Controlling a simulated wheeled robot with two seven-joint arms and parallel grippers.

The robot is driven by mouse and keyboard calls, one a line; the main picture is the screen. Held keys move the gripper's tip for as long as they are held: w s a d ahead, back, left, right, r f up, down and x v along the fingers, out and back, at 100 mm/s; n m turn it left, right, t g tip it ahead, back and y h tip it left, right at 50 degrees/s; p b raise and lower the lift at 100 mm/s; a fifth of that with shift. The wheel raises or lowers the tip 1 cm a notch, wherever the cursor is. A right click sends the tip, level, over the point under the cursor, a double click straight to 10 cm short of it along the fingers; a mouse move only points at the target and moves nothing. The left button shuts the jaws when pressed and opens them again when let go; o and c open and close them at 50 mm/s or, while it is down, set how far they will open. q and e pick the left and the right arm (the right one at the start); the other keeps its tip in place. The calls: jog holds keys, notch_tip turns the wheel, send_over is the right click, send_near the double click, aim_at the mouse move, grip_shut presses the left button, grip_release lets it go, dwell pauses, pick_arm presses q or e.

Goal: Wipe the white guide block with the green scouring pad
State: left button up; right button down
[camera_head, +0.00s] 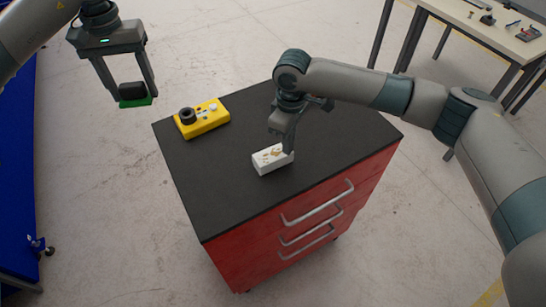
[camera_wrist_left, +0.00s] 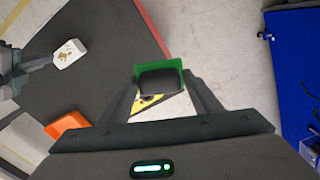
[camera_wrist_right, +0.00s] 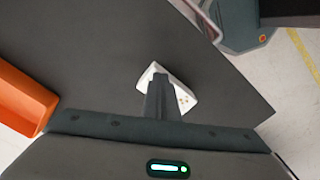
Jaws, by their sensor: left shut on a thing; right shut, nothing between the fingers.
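The white guide block (camera_head: 265,163) lies on the dark top of the red cabinet, with brownish marks on its upper face. It also shows in the left wrist view (camera_wrist_left: 70,54) and, partly hidden by fingers, in the right wrist view (camera_wrist_right: 185,97). My right gripper (camera_head: 288,150) is shut and empty, its fingertips at the block's right end; I cannot tell whether they touch. My left gripper (camera_head: 135,97) is shut on the black grip (camera_wrist_left: 160,81) of the green scouring pad (camera_head: 136,103). It holds the pad in the air, left of the cabinet.
A yellow block (camera_head: 214,121) with a black knob stands on the cabinet's (camera_head: 212,205) far left corner. An orange container (camera_wrist_right: 20,100) shows in both wrist views. Bare cabinet top lies left of the guide block. A pale table (camera_head: 480,28) stands far right.

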jog(key=shift+f, duration=0.4)
dwell(0.6)
pick_arm(q)
jog(key=shift+r, duration=0.1)
pick_arm(e)
jog(key=shift+r, duration=0.15)
pick_arm(q)
jog(key=shift+r+p, duration=3.35)
jog(key=shift+p, duration=0.1)
pick_arm(e)
jog(key=shift+r, duration=2.9)
pick_arm(q)
jog(key=shift+f, duration=0.1)
pick_arm(e)
jog(key=shift+r, duration=0.1)
pick_arm(q)
jog(key=shift+f+b, duration=0.35)
jog(key=shift+b, duration=0.1)
notch_tip(320, 180, down, 3)
jog(key=b, duration=0.3)
jog(key=shift+f, duration=0.3)
pick_arm(e)
notch_tip(320, 180, up, 12)
jog(key=shift+f, duration=0.25)
